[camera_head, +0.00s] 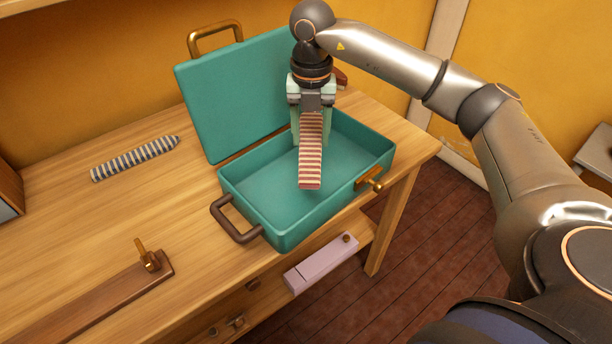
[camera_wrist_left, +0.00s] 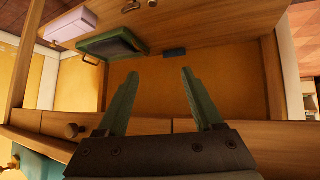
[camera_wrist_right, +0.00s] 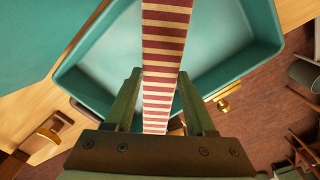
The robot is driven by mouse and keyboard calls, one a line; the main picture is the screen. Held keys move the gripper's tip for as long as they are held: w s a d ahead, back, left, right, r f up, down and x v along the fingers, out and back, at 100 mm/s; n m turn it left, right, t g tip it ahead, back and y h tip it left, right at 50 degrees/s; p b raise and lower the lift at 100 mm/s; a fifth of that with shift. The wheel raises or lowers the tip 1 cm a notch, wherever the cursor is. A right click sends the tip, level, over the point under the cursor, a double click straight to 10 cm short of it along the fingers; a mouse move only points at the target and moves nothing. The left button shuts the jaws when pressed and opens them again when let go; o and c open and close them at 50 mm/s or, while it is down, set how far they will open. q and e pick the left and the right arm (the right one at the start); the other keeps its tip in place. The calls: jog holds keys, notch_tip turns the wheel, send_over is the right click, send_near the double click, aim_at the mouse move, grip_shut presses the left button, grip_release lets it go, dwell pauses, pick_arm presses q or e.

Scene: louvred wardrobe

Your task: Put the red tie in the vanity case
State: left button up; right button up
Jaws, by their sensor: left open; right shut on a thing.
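The red tie (camera_head: 310,165), striped red and cream, hangs from my right gripper (camera_head: 311,128), which is shut on it. In the head view the tie is over the inside of the vanity case (camera_head: 335,215); I cannot tell whether its lower end touches the case floor. The case is teal, stands on the table and has its lid open. In the right wrist view the tie (camera_wrist_right: 160,55) runs between the fingers (camera_wrist_right: 160,78), with the case's tray (camera_wrist_right: 75,85) behind it. My left gripper (camera_wrist_left: 159,80) is open and empty, facing a wooden furniture compartment.
A blue-grey striped tie (camera_head: 135,158) lies on the table (camera_head: 150,205) left of the case. A brown wooden piece with a brass knob (camera_head: 150,262) is at the lower left. A pink box (camera_head: 320,263) sits below the tabletop. A dark red thing (camera_head: 341,79) is partly hidden behind my right gripper.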

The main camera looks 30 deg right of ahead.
notch_tip(320, 180, down, 9)
jog(key=shift+f+b, duration=0.2)
jog(key=shift+b, duration=0.15)
jog(key=shift+f, duration=0.15)
jog(key=o, duration=1.3)
jog(key=shift+o, duration=0.2)
notch_tip(320, 180, up, 12)
jog(key=shift+r+p, duration=0.15)
jog(key=shift+p, duration=0.45)
